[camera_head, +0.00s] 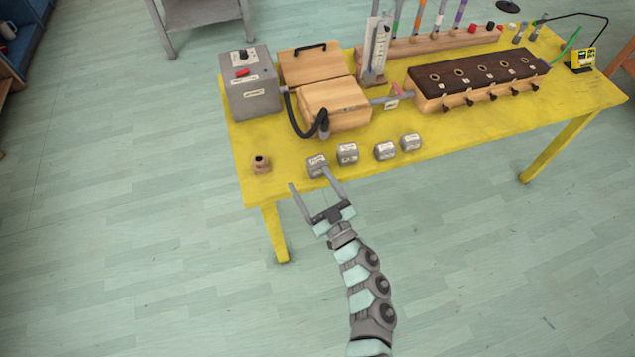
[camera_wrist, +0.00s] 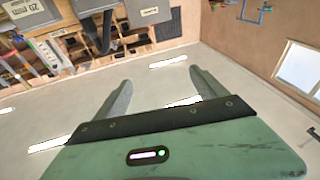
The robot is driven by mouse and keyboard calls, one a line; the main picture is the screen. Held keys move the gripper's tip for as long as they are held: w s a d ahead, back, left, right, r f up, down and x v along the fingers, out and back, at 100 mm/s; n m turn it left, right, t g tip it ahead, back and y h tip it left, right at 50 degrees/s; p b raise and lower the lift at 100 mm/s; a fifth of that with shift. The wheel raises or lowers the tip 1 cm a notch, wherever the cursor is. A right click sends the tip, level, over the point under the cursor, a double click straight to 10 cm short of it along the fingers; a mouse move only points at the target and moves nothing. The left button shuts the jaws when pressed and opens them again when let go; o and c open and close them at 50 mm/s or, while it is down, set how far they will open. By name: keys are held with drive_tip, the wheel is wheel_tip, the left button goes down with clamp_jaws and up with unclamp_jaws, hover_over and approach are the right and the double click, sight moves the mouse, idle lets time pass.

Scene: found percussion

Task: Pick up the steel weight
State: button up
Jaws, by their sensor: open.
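Several small grey weights with pale labels stand in a row along the near edge of the yellow table (camera_head: 455,140). The leftmost grey weight (camera_head: 317,165) is closest to my gripper (camera_head: 308,177); the others are a second weight (camera_head: 348,153), a third (camera_head: 385,151) and the rightmost (camera_head: 410,142). Which is the steel one I cannot tell. My gripper is open at the table's near edge, its right fingertip close to the leftmost weight. In the wrist view nothing is between the fingers; a labelled grey block (camera_wrist: 150,10) is cut off at the top.
The floor in front of the table is clear.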

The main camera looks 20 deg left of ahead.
sight(320, 168)
drive_tip(key=w+f+h+b, duration=0.1)
drive_tip(key=w+f+b, duration=0.1)
drive_tip(key=f, duration=0.1)
drive_tip(key=w+d+f+m+h+b, duration=0.1)
drive_tip(key=w+f+b, duration=0.1)
drive_tip(key=w+f, duration=0.1)
drive_tip(key=w+f+m+h+b, duration=0.1)
drive_tip(key=w+f+b, duration=0.2)
drive_tip(key=f, duration=0.2)
drive_tip(key=shift+w+d, duration=0.15)
drive_tip(key=shift+d, duration=0.1)
drive_tip(key=b+x, duration=0.1)
drive_tip(key=x, duration=0.5)
drive_tip(key=shift+d, duration=0.1)
drive_tip(key=b+x, duration=0.2)
drive_tip(key=x, duration=0.1)
drive_tip(key=shift+w+a, duration=0.1)
drive_tip(key=shift+a, duration=0.2)
drive_tip(key=shift+w+a+b, duration=0.35)
drive_tip(key=shift+w+b, duration=0.1)
drive_tip(key=shift+b, duration=0.05)
drive_tip(key=shift+w+a, duration=0.1)
drive_tip(key=shift+a, duration=0.1)
drive_tip(key=shift+c, duration=0.5)
clamp_jaws()
